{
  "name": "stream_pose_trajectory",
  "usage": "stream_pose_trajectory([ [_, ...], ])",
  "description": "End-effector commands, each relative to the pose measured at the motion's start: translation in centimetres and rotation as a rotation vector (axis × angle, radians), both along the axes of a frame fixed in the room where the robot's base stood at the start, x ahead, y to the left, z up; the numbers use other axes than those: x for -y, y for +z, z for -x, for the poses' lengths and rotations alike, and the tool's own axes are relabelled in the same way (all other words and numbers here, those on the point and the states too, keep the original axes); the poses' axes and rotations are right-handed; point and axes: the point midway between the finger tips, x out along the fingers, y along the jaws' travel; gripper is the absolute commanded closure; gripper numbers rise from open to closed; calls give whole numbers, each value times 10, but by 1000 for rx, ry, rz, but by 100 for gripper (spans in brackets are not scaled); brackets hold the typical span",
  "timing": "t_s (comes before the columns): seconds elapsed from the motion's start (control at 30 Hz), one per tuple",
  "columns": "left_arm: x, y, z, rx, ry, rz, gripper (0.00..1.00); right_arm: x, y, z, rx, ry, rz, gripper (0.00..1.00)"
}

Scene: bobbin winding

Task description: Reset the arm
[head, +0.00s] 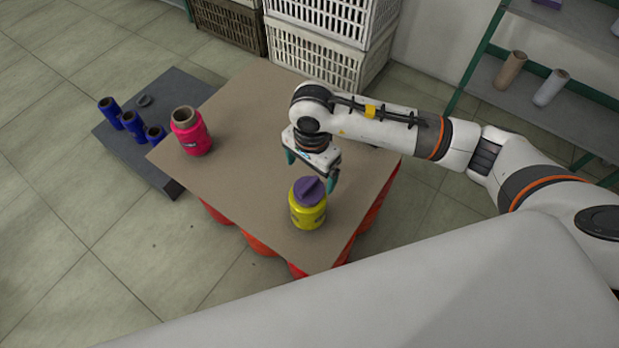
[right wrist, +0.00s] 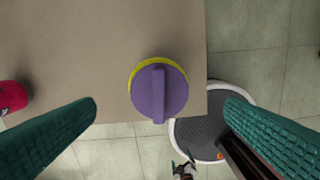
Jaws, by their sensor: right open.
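My right gripper (head: 314,170) is open and empty above the table, with its teal fingers spread. A yellow bobbin (head: 308,212) with a purple cap (head: 307,190) on top stands upright on the table near its front right part. In the right wrist view the purple cap (right wrist: 159,92) lies ahead of and between the two open fingers, apart from both, with a yellow rim (right wrist: 140,75) showing around it. My left gripper is not in view.
A brown tabletop (head: 250,130) carries a pink bobbin (head: 190,135) at its left. A low grey platform (head: 180,90) with several blue spools (head: 131,120) stands at left. Crates (head: 325,50) are stacked behind. A green-framed shelf (head: 510,95) stands at right.

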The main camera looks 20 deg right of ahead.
Motion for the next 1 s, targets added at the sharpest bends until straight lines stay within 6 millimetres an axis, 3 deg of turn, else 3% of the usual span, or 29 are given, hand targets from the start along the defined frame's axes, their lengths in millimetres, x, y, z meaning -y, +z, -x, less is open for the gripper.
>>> stream_pose_trajectory([
  [0.1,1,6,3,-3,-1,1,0,2,12,-3,2,-3,0,7],
  [0.4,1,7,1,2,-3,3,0,-5,12,0,-7,-5,-34,7],
  [0.47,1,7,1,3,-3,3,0,-20,11,6,-21,-11,-101,7],
  [0.57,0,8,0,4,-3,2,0,-66,16,25,-74,-45,-322,7],
  [0.6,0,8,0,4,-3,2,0,-90,23,36,-109,-74,-445,7],
  [0.67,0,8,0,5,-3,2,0,-126,42,51,-177,-138,-651,7],
  [0.7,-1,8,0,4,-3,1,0,-148,59,60,-227,-192,-789,7],
  [0.8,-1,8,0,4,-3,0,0,-186,111,71,-372,-356,-1122,7],
  [0.9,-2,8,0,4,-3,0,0,-200,167,67,-537,-560,-1432,7],
  [1.0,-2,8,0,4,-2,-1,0,-190,215,49,-720,-805,-1711,7],
])
